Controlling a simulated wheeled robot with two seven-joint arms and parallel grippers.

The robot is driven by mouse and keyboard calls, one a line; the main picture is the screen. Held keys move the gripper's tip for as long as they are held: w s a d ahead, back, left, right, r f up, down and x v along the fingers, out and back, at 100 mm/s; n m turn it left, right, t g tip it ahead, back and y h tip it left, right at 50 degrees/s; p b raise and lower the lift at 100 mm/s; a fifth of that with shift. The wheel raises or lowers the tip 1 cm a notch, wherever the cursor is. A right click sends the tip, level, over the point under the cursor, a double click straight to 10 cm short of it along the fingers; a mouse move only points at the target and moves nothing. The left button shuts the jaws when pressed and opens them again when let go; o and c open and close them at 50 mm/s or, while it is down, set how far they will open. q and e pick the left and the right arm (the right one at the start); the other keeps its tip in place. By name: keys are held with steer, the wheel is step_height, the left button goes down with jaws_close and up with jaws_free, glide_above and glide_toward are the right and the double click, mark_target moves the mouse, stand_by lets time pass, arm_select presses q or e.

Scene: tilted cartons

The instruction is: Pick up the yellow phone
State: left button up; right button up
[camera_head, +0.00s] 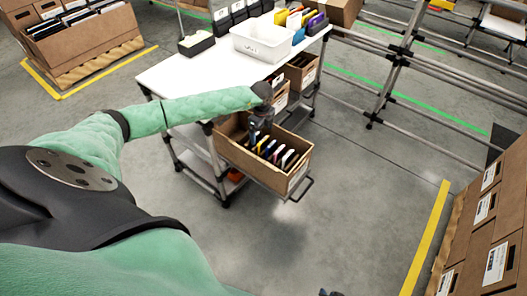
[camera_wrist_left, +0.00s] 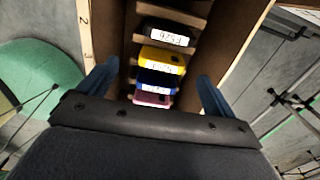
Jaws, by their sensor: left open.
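The yellow phone (camera_wrist_left: 160,60) stands in a row of phones in dividers inside a tilted brown carton (camera_head: 235,151). It lies between a black phone (camera_wrist_left: 166,35) and a blue phone (camera_wrist_left: 156,79). In the head view a yellow edge (camera_head: 262,144) shows in the carton close to my gripper. My left gripper (camera_wrist_left: 157,72) is open and empty, its fingers on either side of the row, above the yellow phone; contact cannot be told. It also shows over the carton in the head view (camera_head: 258,133). A dark tip at the bottom edge (camera_head: 330,293) seems to be my right gripper, mostly cut off.
A pink-purple phone (camera_wrist_left: 152,97) is nearest my wrist in the row. A white-topped cart (camera_head: 190,75) with a white bin (camera_head: 262,42) stands behind. More cartons (camera_head: 485,210) are at the right. The floor in front is clear.

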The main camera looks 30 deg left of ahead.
mark_target(264, 139)
arm_select(q)
steer(key=shift+w+d+f+p, duration=0.1)
steer(key=shift+d+f+p, duration=0.1)
steer(key=shift+f, duration=1.25)
steer(key=shift+w+d+f+p, duration=0.1)
steer(key=shift+f+p, duration=0.05)
steer(key=shift+f, duration=1.3)
steer(key=c, duration=0.9)
steer(key=shift+c, duration=0.5)
arm_select(e)
step_height(264, 139, up, 3)
arm_select(q)
steer(key=shift+r, duration=0.1)
